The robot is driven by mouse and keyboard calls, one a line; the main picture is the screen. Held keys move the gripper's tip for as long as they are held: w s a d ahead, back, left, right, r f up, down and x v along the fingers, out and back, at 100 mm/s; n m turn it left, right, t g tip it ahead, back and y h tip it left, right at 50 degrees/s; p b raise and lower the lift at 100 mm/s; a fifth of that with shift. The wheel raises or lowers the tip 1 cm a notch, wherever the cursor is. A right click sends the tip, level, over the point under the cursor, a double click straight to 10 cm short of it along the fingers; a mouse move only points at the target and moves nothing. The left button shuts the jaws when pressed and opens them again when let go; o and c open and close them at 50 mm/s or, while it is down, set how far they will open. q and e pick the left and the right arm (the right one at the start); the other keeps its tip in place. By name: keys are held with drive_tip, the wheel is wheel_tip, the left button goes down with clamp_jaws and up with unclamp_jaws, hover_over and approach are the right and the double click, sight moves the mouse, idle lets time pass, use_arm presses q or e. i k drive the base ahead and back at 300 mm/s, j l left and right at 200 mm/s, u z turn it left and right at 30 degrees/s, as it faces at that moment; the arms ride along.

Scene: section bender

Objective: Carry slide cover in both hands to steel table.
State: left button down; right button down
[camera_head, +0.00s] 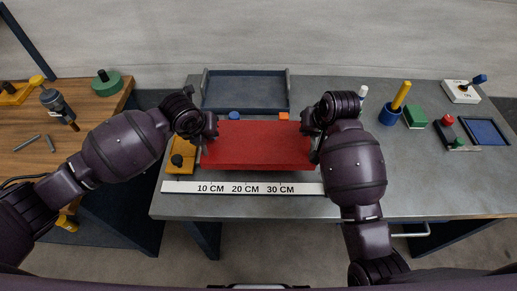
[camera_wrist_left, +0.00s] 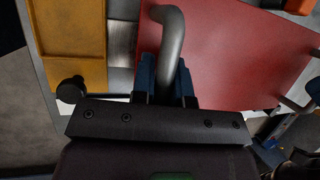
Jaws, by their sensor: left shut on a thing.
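The slide cover (camera_head: 258,143) is a flat red plate over the steel table (camera_head: 240,207), behind the ruler strip. It looks roughly level; whether it touches the table I cannot tell. My left gripper (camera_head: 210,134) is at its left end.
A dark tray (camera_head: 245,107) lies behind the cover. A yellow block with a black knob (camera_head: 180,157) is close on the left. A wooden bench (camera_head: 95,115) is left.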

sight(400, 169)
drive_tip(key=k+l, duration=0.3)
drive_tip(key=l, duration=0.3)
drive_tip(key=k+l, duration=0.1)
drive_tip(key=l, duration=0.8)
drive_tip(key=i+l, duration=0.1)
drive_tip(key=l, duration=0.3)
drive_tip(key=i+l, duration=0.15)
drive_tip(key=l, duration=0.2)
